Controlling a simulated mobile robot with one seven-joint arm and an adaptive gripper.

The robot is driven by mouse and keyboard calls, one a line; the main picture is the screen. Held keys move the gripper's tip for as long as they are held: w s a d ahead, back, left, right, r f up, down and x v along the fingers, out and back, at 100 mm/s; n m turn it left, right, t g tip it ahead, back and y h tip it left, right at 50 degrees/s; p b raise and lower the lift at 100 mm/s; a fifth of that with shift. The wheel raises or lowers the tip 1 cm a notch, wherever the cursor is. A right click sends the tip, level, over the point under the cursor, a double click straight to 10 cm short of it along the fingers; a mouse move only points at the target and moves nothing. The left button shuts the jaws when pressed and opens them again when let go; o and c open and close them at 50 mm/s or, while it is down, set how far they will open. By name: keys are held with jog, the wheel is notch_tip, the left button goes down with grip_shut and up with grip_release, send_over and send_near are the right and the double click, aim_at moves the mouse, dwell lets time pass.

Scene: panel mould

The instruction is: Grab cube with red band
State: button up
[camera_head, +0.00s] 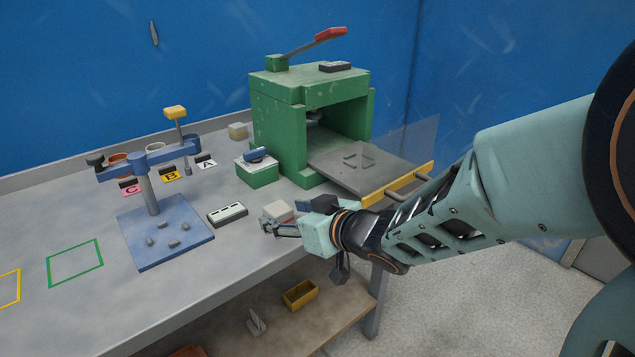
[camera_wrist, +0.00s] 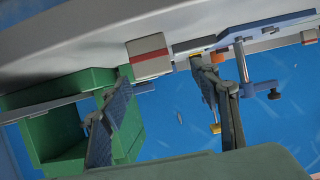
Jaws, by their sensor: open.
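A pale beige cube with a red band (camera_wrist: 150,66) shows in the wrist view, just ahead of the fingertips and roughly between their lines. In the head view a pale cube (camera_head: 277,209) sits on the bench by my gripper (camera_head: 284,215); it seems to be the same one, but no band shows there. My gripper is open and empty, and its two fingers also show in the wrist view (camera_wrist: 162,78). I cannot tell whether a finger touches the cube.
The green press (camera_head: 279,95) stands behind, with its yellow-edged tray (camera_head: 365,172) pulled out near my wrist. A black-and-white block (camera_head: 227,214) and a blue stand (camera_head: 165,236) lie left. Another pale block (camera_head: 238,131) stands at the back. The bench's front-left surface is mostly clear.

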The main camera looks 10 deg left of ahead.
aim_at(284, 214)
jog(key=x, duration=0.1)
jog(key=b+x, duration=0.1)
jog(key=x, duration=0.1)
jog(key=b+x, duration=0.1)
jog(key=shift+w+d+f, duration=0.2)
jog(key=shift+w+f, duration=0.1)
jog(key=shift+f, duration=0.1)
jog(key=shift+w+a, duration=0.3)
jog(key=shift+a, duration=0.05)
jog(key=c, duration=1.4)
jog(key=shift+o, duration=0.2)
